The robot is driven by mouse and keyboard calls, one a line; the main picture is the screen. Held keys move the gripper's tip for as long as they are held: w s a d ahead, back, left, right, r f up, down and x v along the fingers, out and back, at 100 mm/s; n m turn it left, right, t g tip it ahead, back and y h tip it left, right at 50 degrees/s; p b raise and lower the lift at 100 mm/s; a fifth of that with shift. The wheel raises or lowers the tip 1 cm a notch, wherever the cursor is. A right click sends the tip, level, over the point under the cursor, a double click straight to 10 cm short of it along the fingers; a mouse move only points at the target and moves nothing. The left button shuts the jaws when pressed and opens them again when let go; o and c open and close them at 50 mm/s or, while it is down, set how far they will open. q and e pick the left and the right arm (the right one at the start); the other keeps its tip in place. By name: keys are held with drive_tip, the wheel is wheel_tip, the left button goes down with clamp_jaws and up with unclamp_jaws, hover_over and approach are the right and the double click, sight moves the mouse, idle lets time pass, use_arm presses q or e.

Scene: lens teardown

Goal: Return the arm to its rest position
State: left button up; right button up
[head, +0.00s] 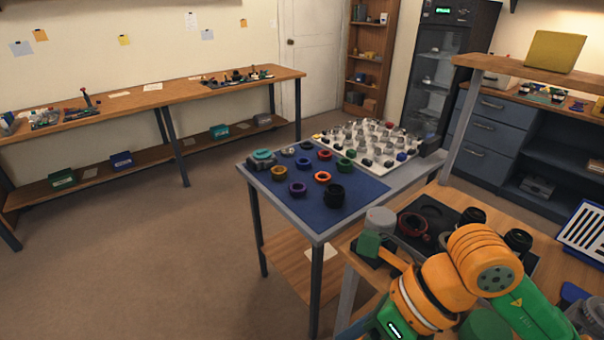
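My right arm, orange and green, comes in from the lower right corner and bends over the near wooden bench (345,243). A green part of it with a white light runs off the bottom edge. I cannot make out its gripper's fingertips, or whether they are open, shut or holding something. My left arm and gripper are not in view. A blue mat (345,208) on the middle table carries several coloured rings and a black lens barrel (334,196).
A white tray (340,129) of small parts lies behind the mat. On the near bench are a grey cylinder (380,220), a dark red ring (413,224) and black lens parts (472,217) close to my arm. A long wooden bench (160,98) lines the wall. The left floor is clear.

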drive_tip(key=w+a+r+m+y, duration=0.6)
drive_tip(key=w+m+y, duration=0.15)
drive_tip(key=y, duration=0.35)
drive_tip(key=w+d+f+m+t, duration=0.4)
drive_tip(key=w+f+m+t, duration=0.3)
drive_tip(key=w+m+t, duration=0.5)
drive_tip(key=d+f+m+t+h, duration=0.2)
drive_tip(key=d+f+m+h, duration=0.35)
drive_tip(key=f+m, duration=0.4)
drive_tip(key=d+f+m+t+h, duration=0.1)
drive_tip(key=d+f+m+h, duration=0.5)
drive_tip(key=f, duration=0.6)
drive_tip(key=s+d+f+m+g+h, duration=0.2)
drive_tip(key=s+f+m+g+h, duration=0.1)
drive_tip(key=s+f, duration=0.55)
drive_tip(key=s+d+f+m+g+h, duration=0.2)
drive_tip(key=s+f+g+h, duration=0.1)
drive_tip(key=s+f, duration=0.6)
drive_tip(key=s+f+m+g, duration=0.1)
drive_tip(key=s+f+g, duration=0.2)
drive_tip(key=s, duration=0.7)
drive_tip(key=s+f+m+g, duration=0.1)
drive_tip(key=s+f+g, duration=0.3)
drive_tip(key=s, duration=0.7)
drive_tip(key=shift+d+f+m+h, duration=0.4)
drive_tip(key=shift+f+h, duration=0.05)
drive_tip(key=shift+f, duration=0.45)
